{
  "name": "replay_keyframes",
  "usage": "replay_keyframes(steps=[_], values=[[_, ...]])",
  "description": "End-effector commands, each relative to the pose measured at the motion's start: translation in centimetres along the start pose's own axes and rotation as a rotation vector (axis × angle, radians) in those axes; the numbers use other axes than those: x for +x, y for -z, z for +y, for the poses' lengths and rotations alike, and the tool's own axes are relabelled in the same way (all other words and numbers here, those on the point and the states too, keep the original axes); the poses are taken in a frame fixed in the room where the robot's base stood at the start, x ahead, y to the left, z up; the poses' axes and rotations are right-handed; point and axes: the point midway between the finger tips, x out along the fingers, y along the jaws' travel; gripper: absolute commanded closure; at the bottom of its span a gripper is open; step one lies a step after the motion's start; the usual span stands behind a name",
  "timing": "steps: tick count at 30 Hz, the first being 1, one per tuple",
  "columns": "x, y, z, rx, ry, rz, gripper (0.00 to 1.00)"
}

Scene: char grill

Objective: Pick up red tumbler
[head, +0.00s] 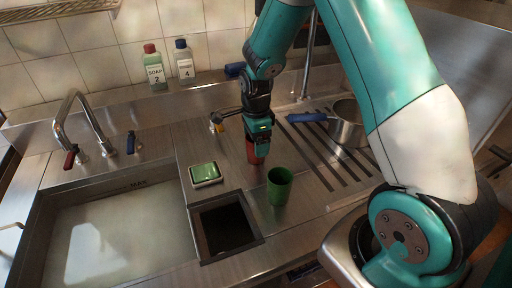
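The red tumbler (255,156) stands on the steel counter, partly hidden behind my gripper. My gripper (257,143) points down at the tumbler's upper part. Its fingers overlap the tumbler's rim in the picture. I cannot tell whether the fingers are closed on it or only around or in front of it. The tumbler looks upright.
A green tumbler (279,187) stands just in front, beside a square opening (226,229). A green-topped sponge (205,173) lies to the left. A pot (347,126) with a blue handle stands right. A water-filled sink (115,235) is left. Two bottles stand at the back.

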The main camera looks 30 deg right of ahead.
Motion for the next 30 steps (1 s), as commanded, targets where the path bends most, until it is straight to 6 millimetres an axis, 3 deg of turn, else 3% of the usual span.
replay_keyframes(steps=[6,13,14,23,30], values=[[0.1,0.0,0.0,0.0,0.001,0.0,0.13],[0.1,0.0,0.0,0.0,0.0,0.0,0.64],[0.1,0.0,0.0,0.0,0.0,0.0,0.67],[-0.1,0.0,0.0,0.0,0.002,0.0,0.68],[-2.4,0.0,-0.1,0.0,0.006,-0.001,0.68]])
